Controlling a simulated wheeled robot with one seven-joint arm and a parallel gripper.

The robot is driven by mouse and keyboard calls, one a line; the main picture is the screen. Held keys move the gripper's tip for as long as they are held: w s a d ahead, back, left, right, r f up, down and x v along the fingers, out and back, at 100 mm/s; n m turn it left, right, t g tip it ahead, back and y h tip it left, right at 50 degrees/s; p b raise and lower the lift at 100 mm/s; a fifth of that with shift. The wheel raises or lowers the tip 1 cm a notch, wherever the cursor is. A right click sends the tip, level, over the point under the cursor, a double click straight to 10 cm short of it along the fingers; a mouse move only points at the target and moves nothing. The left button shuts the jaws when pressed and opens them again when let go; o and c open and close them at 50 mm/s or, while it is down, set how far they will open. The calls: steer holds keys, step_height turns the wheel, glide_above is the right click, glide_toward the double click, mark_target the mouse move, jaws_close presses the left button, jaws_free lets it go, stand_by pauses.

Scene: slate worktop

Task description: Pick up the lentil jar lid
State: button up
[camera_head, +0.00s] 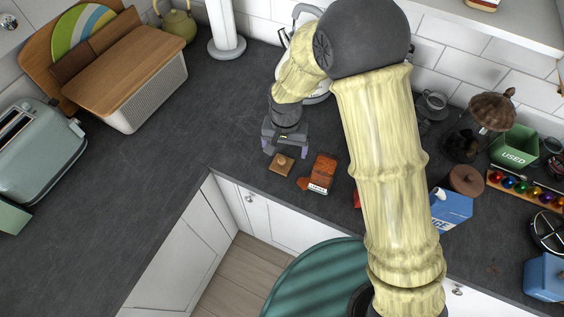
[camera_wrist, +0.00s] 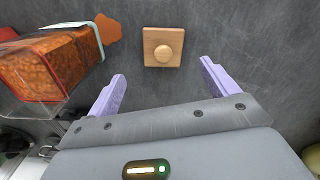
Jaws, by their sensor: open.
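The lentil jar lid is a small square wooden piece with a round knob (camera_head: 281,166), lying knob up on the dark worktop. In the wrist view the lid (camera_wrist: 150,58) sits just beyond and between my fingertips, apart from both. My gripper (camera_head: 286,154) is open and empty, close above the lid; its two lilac fingers show in the wrist view (camera_wrist: 163,72). A clear jar of orange lentils (camera_head: 322,172) seems to lie on its side right of the lid; in the wrist view the jar (camera_wrist: 50,65) is at left, partly cut off.
An orange patch, perhaps spilled lentils (camera_wrist: 108,29), lies by the jar. A blue and white carton (camera_head: 452,209) and a brown round-lidded pot (camera_head: 466,181) stand farther right. A wooden-lidded bread bin (camera_head: 125,82) and a toaster (camera_head: 38,150) are left. The worktop left of the lid is clear.

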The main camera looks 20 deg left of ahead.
mark_target(282, 159)
steer(key=f, duration=0.1)
steer(key=f+p, duration=0.1)
steer(key=f, duration=0.1)
steer(key=s+f+p, duration=0.1)
steer(key=shift+a+f, duration=0.15)
steer(key=shift+a, duration=0.1)
steer(key=shift+f, duration=0.5)
steer(key=c, duration=1.1)
